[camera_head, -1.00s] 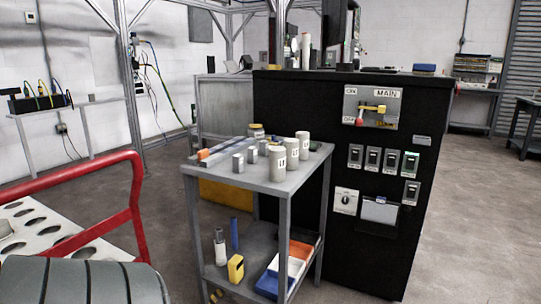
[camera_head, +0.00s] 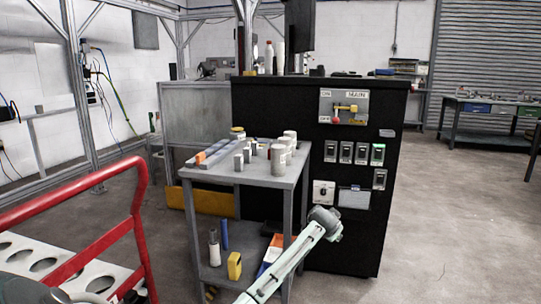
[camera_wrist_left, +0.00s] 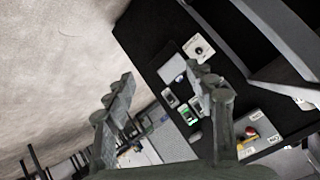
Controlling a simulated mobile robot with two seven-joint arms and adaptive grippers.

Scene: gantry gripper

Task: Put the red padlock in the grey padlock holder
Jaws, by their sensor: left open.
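A small red piece (camera_head: 337,119), which looks like the padlock, sits at the lower left of the yellow-handled main switch on the black cabinet (camera_head: 345,235). It also shows in the left wrist view (camera_wrist_left: 250,131), on the switch plate. I cannot make out a grey padlock holder for certain; a small grey piece (camera_head: 387,133) is on the cabinet front right of the switch. My left gripper (camera_wrist_left: 163,88) is open and empty, its fingers apart, with the cabinet front beyond. One of my arm links rises from the bottom of the head view. My right gripper is not visible.
A grey cart (camera_head: 245,176) with several cylinders stands left of the cabinet, with bins and tools on its lower shelf. A red rail (camera_head: 100,230) is at the lower left. The floor (camera_head: 440,230) right of the cabinet is clear.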

